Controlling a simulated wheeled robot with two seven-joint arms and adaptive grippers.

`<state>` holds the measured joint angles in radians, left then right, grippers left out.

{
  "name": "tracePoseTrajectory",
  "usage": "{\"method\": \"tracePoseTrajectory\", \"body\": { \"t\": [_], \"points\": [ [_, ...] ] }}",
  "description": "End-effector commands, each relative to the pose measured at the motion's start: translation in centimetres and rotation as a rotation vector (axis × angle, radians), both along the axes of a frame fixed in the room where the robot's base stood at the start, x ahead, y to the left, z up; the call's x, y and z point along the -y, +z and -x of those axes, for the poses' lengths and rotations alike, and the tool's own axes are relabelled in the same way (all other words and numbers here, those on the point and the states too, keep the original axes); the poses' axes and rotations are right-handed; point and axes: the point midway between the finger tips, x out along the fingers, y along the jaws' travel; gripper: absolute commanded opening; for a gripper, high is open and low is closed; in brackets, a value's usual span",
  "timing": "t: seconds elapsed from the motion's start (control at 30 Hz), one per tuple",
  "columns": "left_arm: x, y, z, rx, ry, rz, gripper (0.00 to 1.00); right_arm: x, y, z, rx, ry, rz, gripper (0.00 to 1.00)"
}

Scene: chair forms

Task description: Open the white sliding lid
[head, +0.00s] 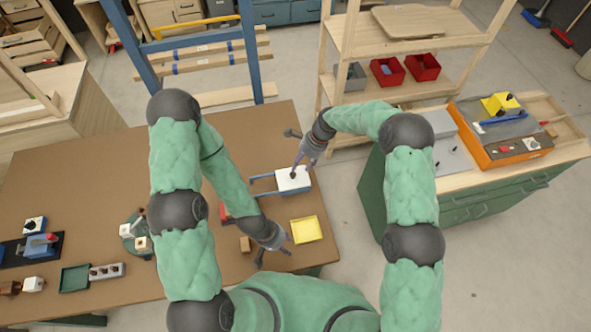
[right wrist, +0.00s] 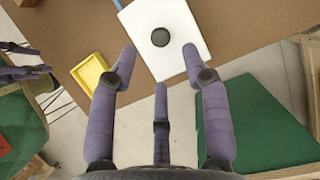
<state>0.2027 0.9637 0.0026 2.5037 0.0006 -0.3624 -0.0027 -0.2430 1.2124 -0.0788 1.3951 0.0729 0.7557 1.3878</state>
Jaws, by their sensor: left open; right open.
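The white sliding lid (head: 296,184) is a flat white square on blue rails (head: 262,190) near the right edge of the brown table. In the right wrist view the lid (right wrist: 172,14) carries a round dark knob (right wrist: 160,37) at its middle. My right gripper (head: 297,153) is open over the lid; its purple fingers (right wrist: 159,65) are spread on either side of the knob's line and hold nothing. The knob lies beyond the fingertips in the wrist view. My left gripper (head: 275,252) is open and empty, low over the table between the wooden block and the yellow tray.
The yellow tray (head: 305,230) sits just in front of the lid. A small brown block (head: 245,244) and a red item (head: 225,212) lie near my left arm. Several small parts stand at the table's left. A green bench (head: 455,195) stands across a gap at right.

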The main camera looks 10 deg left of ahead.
Motion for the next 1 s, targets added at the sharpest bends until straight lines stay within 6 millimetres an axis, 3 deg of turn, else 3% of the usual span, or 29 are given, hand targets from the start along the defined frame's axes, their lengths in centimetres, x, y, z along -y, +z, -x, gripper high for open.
{"method": "tracePoseTrajectory", "body": {
  "t": [0.1, 0.3, 0.77, 0.93, 1.0],
  "points": [
    [0.0, 0.1, 0.0, 0.0, 0.0, 0.0, 0.44, -0.8, -2.1, 0.4, -0.002, 0.001, 0.001, 0.48],
    [0.0, 0.2, 0.0, 0.001, 0.0, 0.0, 0.44, -1.7, -4.4, 0.7, 0.0, 0.0, 0.0, 0.48],
    [0.0, 0.2, 0.0, 0.001, 0.0, 0.0, 0.44, -2.0, -5.3, 0.8, 0.002, -0.001, 0.0, 0.48],
    [0.0, 0.2, 0.0, 0.001, 0.0, 0.0, 0.44, -2.0, -5.3, 0.8, 0.002, -0.001, 0.0, 0.0],
    [0.0, 0.2, 0.0, 0.001, 0.0, 0.0, 0.44, -2.0, -5.3, 0.8, 0.002, -0.001, 0.0, 0.0]
  ]
}}
